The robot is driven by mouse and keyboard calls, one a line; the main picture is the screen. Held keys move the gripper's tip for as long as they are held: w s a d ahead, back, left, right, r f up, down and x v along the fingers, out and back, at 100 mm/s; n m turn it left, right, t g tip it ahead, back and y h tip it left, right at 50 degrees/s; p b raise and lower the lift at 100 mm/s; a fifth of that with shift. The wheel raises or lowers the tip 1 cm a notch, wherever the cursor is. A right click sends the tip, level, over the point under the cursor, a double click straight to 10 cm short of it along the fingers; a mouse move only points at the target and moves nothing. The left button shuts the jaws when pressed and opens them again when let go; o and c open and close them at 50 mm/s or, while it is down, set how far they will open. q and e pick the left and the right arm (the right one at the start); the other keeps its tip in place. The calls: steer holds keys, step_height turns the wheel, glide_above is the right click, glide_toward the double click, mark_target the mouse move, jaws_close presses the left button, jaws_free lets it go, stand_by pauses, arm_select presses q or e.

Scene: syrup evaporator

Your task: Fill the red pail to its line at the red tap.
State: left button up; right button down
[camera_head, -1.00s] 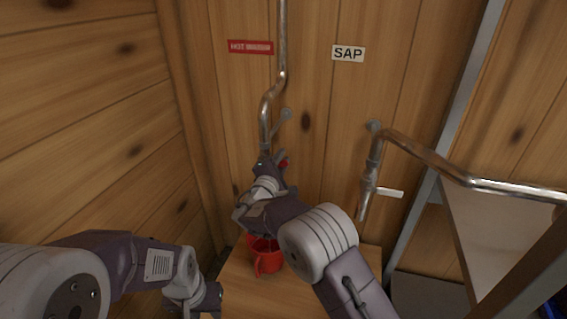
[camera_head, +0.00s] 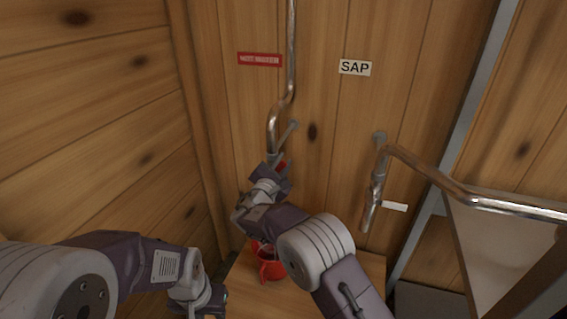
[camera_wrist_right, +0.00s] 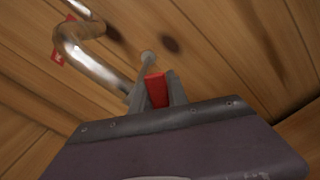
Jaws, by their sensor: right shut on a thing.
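The red pail (camera_head: 271,270) stands on the wooden stand below the left pipe, partly behind my right arm. Its inside, its line and its fill level cannot be made out. The red tap's metal pipe (camera_head: 272,130) comes down the wall beside a red sign. My right gripper (camera_head: 277,170) is at its lower end, shut on the red tap handle (camera_wrist_right: 157,90), which shows between the two fingers in the right wrist view. The tap's outlet is hidden by my gripper. My left gripper (camera_head: 210,301) is low at the left, apart from the pail; its jaws are unclear.
A second tap (camera_head: 373,190) with a white lever (camera_head: 394,206) hangs at the right under the SAP sign (camera_head: 355,67). Its pipe runs right to a pale metal pan (camera_head: 500,245). The wooden stand (camera_head: 245,290) has bare room around the pail. A plank wall closes the left side.

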stand_by(0.3)
steer(key=c, duration=1.3)
jaws_free()
